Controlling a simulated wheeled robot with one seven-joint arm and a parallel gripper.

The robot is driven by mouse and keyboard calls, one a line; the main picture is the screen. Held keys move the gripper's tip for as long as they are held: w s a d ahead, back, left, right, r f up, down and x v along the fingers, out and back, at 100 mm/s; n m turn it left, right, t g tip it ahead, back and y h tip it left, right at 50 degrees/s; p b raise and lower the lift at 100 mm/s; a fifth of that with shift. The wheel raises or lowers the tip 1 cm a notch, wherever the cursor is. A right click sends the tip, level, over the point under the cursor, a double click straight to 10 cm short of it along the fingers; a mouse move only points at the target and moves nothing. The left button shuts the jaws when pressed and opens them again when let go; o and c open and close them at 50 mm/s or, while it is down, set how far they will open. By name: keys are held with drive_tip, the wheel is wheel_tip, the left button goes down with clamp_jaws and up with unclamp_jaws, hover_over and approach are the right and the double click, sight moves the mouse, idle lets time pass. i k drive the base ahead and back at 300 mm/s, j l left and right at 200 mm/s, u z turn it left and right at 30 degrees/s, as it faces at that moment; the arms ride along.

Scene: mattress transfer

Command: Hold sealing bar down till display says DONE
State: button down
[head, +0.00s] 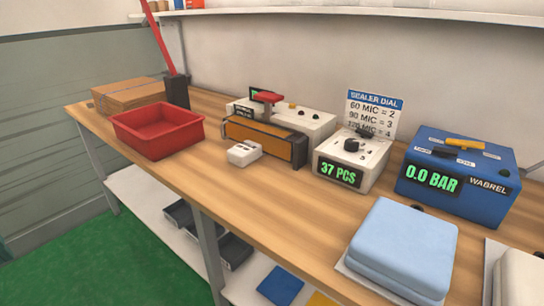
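The sealer (308,121) stands at the back middle of the bench, with a white body and an orange and black front section (262,142). A red handle (268,97) shows above its front section and looks like part of the sealing bar; I cannot tell whether the bar is up or down. A small dark panel (255,92) with a green edge is behind the red handle, mostly hidden, and no text on it is readable. My gripper is not in view.
A red tray (157,130) and cardboard stack (128,95) are left. A white block (244,153) sits before the sealer. Right are a "37 PCS" box (353,160), a "SEALER DIAL" card (373,110), a blue "0.0 BAR" unit (458,175) and light-blue mattress (402,248). The front-middle bench is clear.

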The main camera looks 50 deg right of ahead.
sight(270, 99)
drive_tip(key=z, duration=1.4)
